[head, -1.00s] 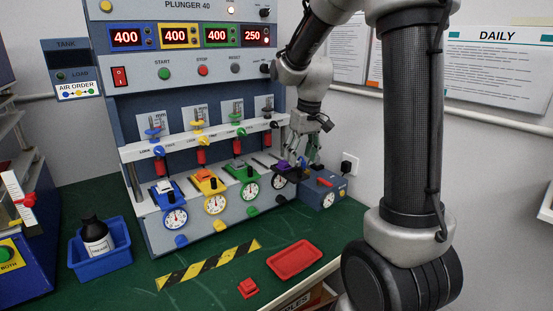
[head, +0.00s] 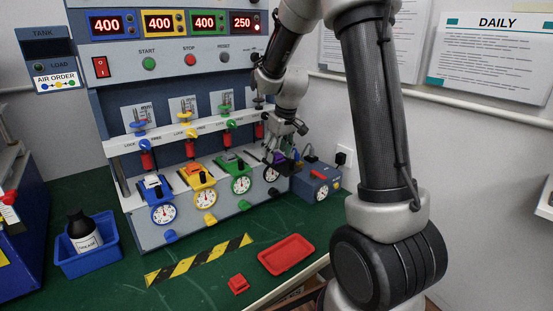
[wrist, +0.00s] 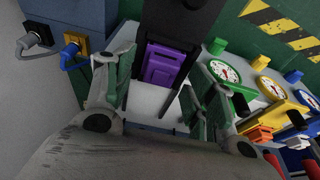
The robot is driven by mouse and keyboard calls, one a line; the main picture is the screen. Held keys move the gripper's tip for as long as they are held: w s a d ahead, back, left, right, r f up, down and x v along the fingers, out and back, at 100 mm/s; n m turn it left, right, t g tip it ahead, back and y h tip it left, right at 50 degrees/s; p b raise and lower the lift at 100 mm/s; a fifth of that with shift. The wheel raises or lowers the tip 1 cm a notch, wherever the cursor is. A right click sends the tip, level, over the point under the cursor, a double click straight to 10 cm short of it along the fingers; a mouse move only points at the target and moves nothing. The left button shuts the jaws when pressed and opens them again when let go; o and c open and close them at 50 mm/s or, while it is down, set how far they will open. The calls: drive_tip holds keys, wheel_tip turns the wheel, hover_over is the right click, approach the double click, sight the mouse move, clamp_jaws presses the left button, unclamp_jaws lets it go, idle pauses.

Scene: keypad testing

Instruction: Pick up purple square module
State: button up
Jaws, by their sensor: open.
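The purple square module (wrist: 162,66) sits in a black holder (wrist: 182,28) at the right end of the testing machine's row. In the head view only a small part of the purple module (head: 278,158) shows, below my gripper (head: 286,148). In the wrist view my gripper (wrist: 165,82) is open. Its green-padded fingers stand on either side of the module, with visible gaps, and nothing is held between them. Whether the fingertips are level with the module in depth I cannot tell.
Green (head: 236,165), yellow (head: 196,175) and blue (head: 153,188) stations stand left of the holder. A blue box (head: 318,182) stands close on its right. A red tray (head: 287,254), red block (head: 238,284) and blue bin with a bottle (head: 90,262) lie in front on the green bench.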

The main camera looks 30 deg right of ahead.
drive_tip(key=c, duration=1.1)
drive_tip(key=shift+o, duration=0.2)
drive_tip(key=shift+r, duration=0.15)
